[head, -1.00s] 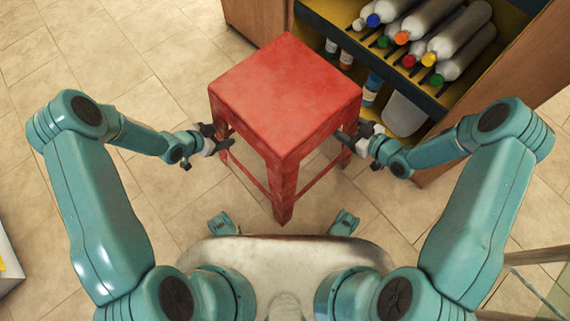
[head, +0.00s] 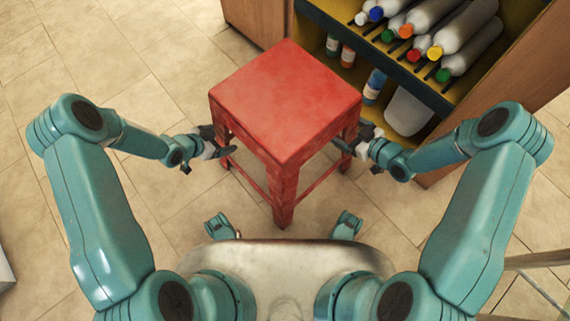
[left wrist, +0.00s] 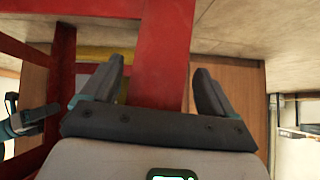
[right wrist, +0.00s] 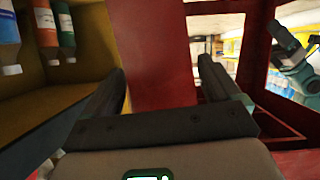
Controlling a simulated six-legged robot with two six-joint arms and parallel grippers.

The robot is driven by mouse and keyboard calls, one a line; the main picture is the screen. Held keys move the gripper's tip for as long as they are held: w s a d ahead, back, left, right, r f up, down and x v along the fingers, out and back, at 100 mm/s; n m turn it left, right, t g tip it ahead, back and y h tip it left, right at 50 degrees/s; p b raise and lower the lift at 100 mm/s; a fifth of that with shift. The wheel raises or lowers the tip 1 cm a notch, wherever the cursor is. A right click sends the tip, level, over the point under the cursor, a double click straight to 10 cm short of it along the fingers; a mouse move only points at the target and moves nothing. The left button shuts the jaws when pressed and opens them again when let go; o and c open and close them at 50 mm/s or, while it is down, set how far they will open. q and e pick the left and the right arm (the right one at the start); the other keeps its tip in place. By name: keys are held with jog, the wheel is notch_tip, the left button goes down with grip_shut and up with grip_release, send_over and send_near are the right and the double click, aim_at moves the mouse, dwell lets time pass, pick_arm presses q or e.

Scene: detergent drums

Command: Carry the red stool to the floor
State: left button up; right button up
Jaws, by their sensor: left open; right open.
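The red stool (head: 285,100) stands upright in front of me in the head view, its legs reaching down to the tiled floor (head: 150,215). My left gripper (head: 222,142) is open at the stool's left leg. In the left wrist view, a red leg (left wrist: 163,60) lies between the two spread fingers, with a gap on each side. My right gripper (head: 352,143) is open at the stool's right leg. In the right wrist view, a red leg (right wrist: 148,50) lies between its spread fingers. Some of the stool's feet are hidden.
A wooden shelf unit (head: 255,20) stands behind and to the right of the stool. It holds grey bottles with coloured caps (head: 433,53), smaller bottles and a pale bin (head: 405,112). A glass-like panel (head: 540,285) is at the lower right.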

pick_arm(q)
jog(key=v, duration=1.2)
pick_arm(e)
jog(key=v, duration=1.2)
